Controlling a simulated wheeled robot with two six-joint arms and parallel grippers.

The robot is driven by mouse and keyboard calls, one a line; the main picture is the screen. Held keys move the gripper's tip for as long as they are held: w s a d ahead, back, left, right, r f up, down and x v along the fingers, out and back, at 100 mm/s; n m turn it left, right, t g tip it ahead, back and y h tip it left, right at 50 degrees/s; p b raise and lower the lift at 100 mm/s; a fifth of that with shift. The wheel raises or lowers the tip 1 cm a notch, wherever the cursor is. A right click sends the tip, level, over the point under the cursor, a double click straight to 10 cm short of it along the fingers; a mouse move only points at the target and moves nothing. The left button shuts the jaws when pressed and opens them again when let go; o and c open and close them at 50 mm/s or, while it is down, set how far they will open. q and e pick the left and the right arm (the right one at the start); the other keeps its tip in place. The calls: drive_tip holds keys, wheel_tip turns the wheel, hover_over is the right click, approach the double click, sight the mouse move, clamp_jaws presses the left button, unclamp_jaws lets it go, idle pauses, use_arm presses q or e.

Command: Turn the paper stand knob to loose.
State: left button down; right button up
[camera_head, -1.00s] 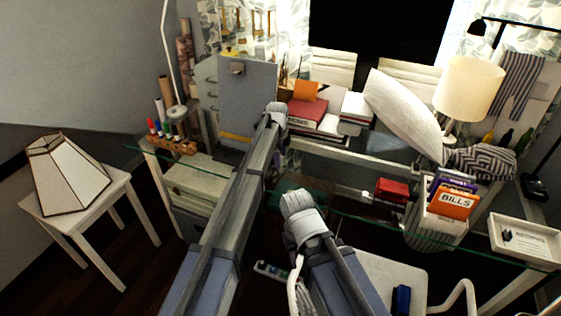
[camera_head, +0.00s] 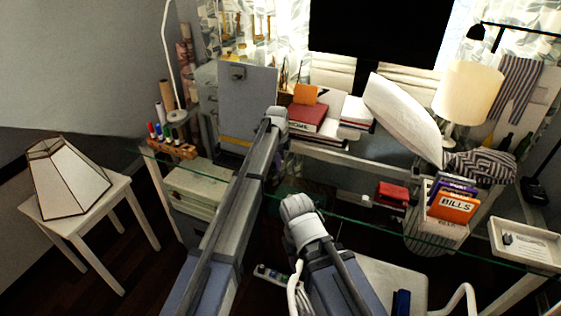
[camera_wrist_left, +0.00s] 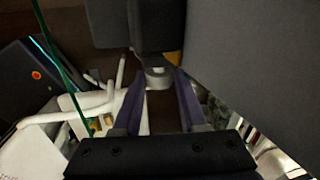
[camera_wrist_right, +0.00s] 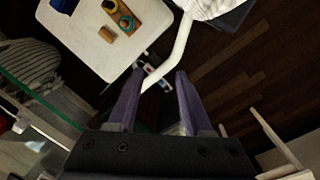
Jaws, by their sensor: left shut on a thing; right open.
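The paper stand (camera_head: 247,100) is an upright grey board with a clip at its top, standing at the back left of the glass desk in the head view. In the left wrist view, a round grey knob (camera_wrist_left: 157,77) sits under a dark block. My left gripper (camera_wrist_left: 159,72) is at the knob, its two fingers on either side and shut on it. In the head view, my left arm hides the knob and these fingers. My right gripper (camera_wrist_right: 160,73) is open and empty, above the floor near a white chair (camera_wrist_right: 100,30).
The glass desk edge (camera_head: 345,217) runs across in front. Marker pens (camera_head: 160,131) stand at the left, near a side table (camera_head: 118,195).

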use_arm(q)
drive_tip(key=shift+s, duration=0.1)
drive_tip(key=shift+s+a+f+t+b, duration=0.15)
drive_tip(key=shift+s+t+b, duration=0.1)
drive_tip(key=shift+t+b, duration=0.2)
drive_tip(key=shift+s+f+t+h+b, duration=0.2)
drive_tip(key=shift+t+h+b, duration=0.4)
drive_tip(key=shift+t+b, duration=0.35)
drive_tip(key=shift+a+t+h+b, duration=0.1)
drive_tip(key=shift+t+h+b, duration=0.4)
drive_tip(key=shift+t+b, duration=1.3)
drive_tip(key=shift+r, duration=0.1)
drive_tip(key=shift+c, duration=2.2)
unclamp_jaws()
